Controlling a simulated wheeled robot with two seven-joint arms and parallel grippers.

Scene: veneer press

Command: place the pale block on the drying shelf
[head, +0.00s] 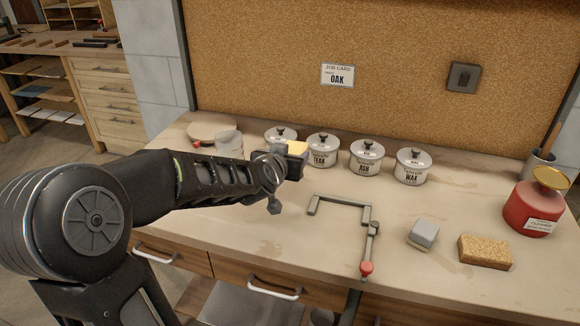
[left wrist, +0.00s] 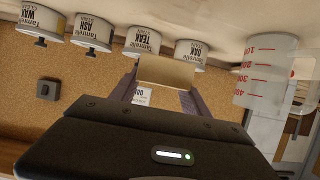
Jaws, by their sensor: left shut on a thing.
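My left gripper (head: 295,158) reaches in from the left and is shut on the pale block (head: 298,147), holding it above the worktop in front of the lidded tins. In the left wrist view, the tan block (left wrist: 165,72) sits between the two dark fingers of the gripper (left wrist: 160,90). Part of the block is hidden by the gripper in the head view. At the far left back stands a wooden shelf unit (head: 8,97) with sheets on its shelves; I cannot tell whether it is the drying shelf. My right gripper is not in view.
Several lidded tins (head: 366,157) line the back of the worktop (head: 300,240). A clear measuring cup (head: 229,143) stands behind my arm. A metal clamp (head: 338,202), a grey block (head: 424,233), a sponge (head: 485,252) and a red container (head: 533,212) occupy the right half.

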